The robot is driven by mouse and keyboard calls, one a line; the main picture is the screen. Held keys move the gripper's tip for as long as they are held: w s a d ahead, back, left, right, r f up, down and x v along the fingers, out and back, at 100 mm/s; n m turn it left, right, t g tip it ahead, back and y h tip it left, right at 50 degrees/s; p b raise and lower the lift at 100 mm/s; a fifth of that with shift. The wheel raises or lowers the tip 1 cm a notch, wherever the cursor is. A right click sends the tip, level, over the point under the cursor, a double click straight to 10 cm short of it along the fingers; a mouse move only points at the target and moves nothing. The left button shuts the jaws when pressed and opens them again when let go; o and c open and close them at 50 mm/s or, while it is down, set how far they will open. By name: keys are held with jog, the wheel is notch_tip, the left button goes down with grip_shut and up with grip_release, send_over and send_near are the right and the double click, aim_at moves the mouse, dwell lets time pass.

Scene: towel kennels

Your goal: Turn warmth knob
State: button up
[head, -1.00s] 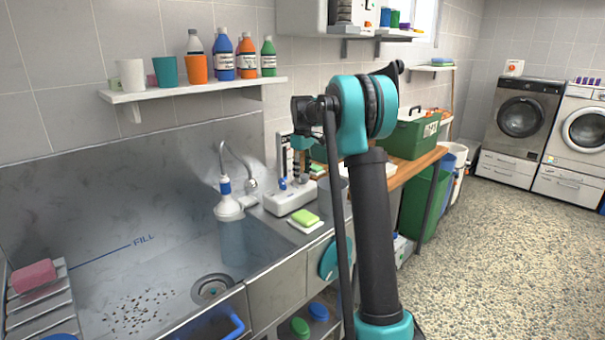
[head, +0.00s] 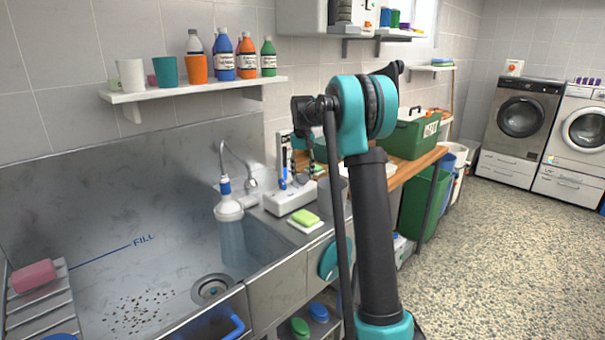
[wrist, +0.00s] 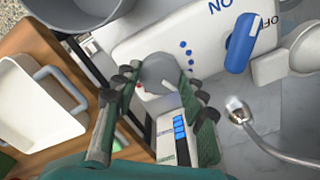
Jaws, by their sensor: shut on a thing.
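The warmth knob (wrist: 158,75) is a round grey dial on a white control box (wrist: 195,30) in the wrist view, with blue dots beside it. My gripper (wrist: 165,88) is shut on the knob, its dark green fingers on either side of it. In the head view my gripper (head: 303,172) reaches down onto the white box (head: 285,200) by the sink. An upright strip gauge (wrist: 178,140) shows several lit blue segments. A blue switch lever (wrist: 241,42) sits between the ON and OFF marks.
A curved metal tap (wrist: 240,112) stands close to the box, over the steel sink (head: 150,270). A green sponge (head: 305,217) lies in front of the box. A white tray (wrist: 30,110) and a grey round container (wrist: 75,12) are close by.

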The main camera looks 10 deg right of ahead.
aim_at(303, 175)
jog(key=shift+m, duration=0.6)
jog(key=o, duration=1.2)
jog(key=shift+c, duration=0.2)
notch_tip(303, 175, up, 12)
